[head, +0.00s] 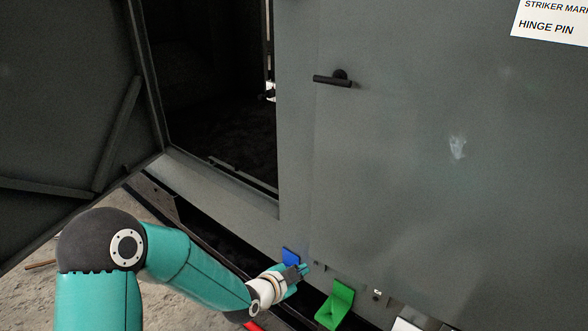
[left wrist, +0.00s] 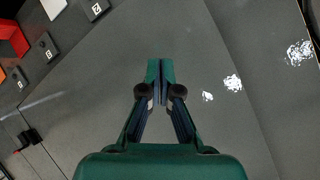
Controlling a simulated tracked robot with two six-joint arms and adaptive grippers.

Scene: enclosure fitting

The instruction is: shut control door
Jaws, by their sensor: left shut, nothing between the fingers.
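A grey enclosure fills the head view. At the left, a grey door (head: 65,95) with bracing on its inner face stands swung open beside a dark opening (head: 215,75). To the right is a flat grey panel (head: 400,170) with a black lever handle (head: 333,79), which looks closed. I cannot tell which one is the control door. My left gripper (head: 304,268) is shut and empty, low in front of the panel by a blue piece. In the left wrist view its fingertips (left wrist: 160,66) are together over a grey surface (left wrist: 215,60); contact cannot be told. My right gripper is not in view.
A blue piece (head: 290,256) and a green bracket (head: 336,305) sit along the enclosure's lower edge. A white label (head: 550,22) is at the upper right. The left wrist view shows black numbered tags (left wrist: 94,8) and a red-orange piece (left wrist: 12,40).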

